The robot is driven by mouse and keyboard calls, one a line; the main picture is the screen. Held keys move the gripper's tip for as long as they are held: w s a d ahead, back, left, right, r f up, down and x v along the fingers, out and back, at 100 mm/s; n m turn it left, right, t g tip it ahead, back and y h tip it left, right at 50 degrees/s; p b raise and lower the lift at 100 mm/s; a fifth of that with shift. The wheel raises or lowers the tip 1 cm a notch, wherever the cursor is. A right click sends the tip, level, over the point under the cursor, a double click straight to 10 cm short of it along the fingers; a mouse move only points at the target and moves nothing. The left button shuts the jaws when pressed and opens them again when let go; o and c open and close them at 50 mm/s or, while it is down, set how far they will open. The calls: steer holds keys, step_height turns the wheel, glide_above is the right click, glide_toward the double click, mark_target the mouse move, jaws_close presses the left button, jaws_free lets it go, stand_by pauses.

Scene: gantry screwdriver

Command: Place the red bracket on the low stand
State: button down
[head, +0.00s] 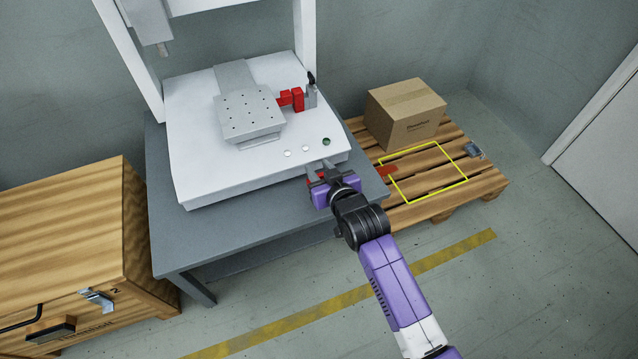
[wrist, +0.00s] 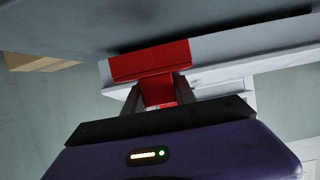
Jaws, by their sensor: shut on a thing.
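My gripper (head: 324,173) is shut on a red bracket (wrist: 152,62), above the front right part of the grey table. In the wrist view both fingers close on the narrow stem of the bracket, and its wider bar lies beyond them. In the head view only a little red shows at the fingers; my gripper hides the rest. A low slatted wooden pallet (head: 440,205), which seems to be the low stand, is right of the table. A yellow outline (head: 428,148) marks part of its top. The bracket is left of this outline.
A white gantry machine (head: 210,190) stands on the grey table (head: 250,222), with red parts (head: 291,98) at its plate. A cardboard box (head: 405,115) and a small grey item (head: 475,150) are on the pallet. A flat red piece (head: 388,171) shows at the pallet's left edge. The outlined area looks clear.

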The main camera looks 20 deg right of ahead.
steer(key=shift+f+b, duration=0.85)
steer(key=shift+f, duration=1.35)
steer(key=shift+f, duration=0.15)
steer(key=c, duration=1)
jaws_free()
steer(key=shift+s+r, duration=0.15)
steer(key=shift+r, duration=0.05)
steer(key=p+v, duration=0.4)
steer(key=v, duration=0.7)
steer(key=shift+s+r, duration=0.2)
steer(key=shift+s, duration=0.1)
